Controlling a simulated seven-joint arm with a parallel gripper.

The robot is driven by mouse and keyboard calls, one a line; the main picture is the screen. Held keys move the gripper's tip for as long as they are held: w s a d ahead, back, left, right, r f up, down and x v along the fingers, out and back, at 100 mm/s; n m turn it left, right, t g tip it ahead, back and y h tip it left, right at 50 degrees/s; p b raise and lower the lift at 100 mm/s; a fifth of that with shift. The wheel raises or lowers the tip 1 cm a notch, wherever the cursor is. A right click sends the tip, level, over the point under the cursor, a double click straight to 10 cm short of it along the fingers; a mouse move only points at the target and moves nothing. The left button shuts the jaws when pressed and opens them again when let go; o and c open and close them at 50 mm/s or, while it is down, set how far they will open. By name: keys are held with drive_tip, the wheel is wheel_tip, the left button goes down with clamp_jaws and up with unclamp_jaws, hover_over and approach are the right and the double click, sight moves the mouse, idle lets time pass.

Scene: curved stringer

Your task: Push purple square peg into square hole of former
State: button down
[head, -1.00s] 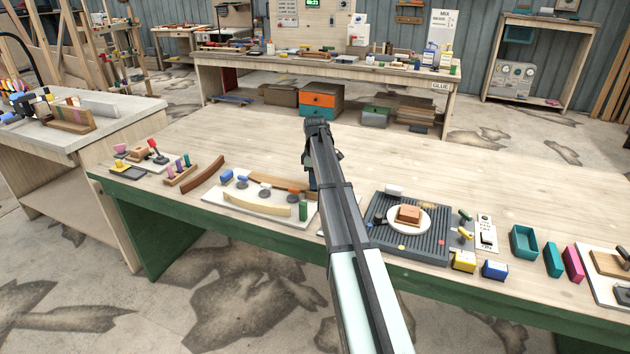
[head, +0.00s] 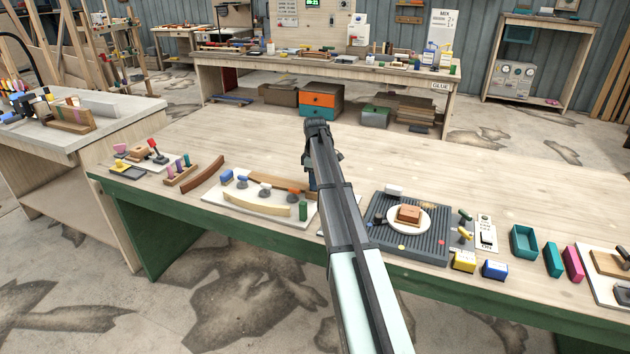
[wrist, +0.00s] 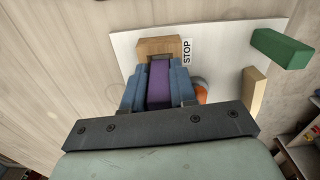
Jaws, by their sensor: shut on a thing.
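In the wrist view the purple square peg (wrist: 159,88) lies between the blue fingers of my gripper (wrist: 159,72), which is shut on it. The peg's far end is at the wooden former block (wrist: 147,45), in line with a dark opening in the block's near face. How deep the end sits in the hole cannot be told. In the head view my arm hides the peg and most of the gripper.
A white board (wrist: 222,50) lies under the former, with a STOP label (wrist: 187,51) beside the block. A green block (wrist: 282,48), a pale wood strip (wrist: 253,92) and an orange-topped fitting (head: 293,195) are close by. A grey ribbed mat (head: 425,242) with a plate lies right.

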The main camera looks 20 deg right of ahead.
drive_tip(key=shift+f, duration=0.4)
drive_tip(key=c, duration=0.8)
unclamp_jaws()
wheel_tip(320, 180, up, 14)
drive_tip(key=shift+f, duration=0.1)
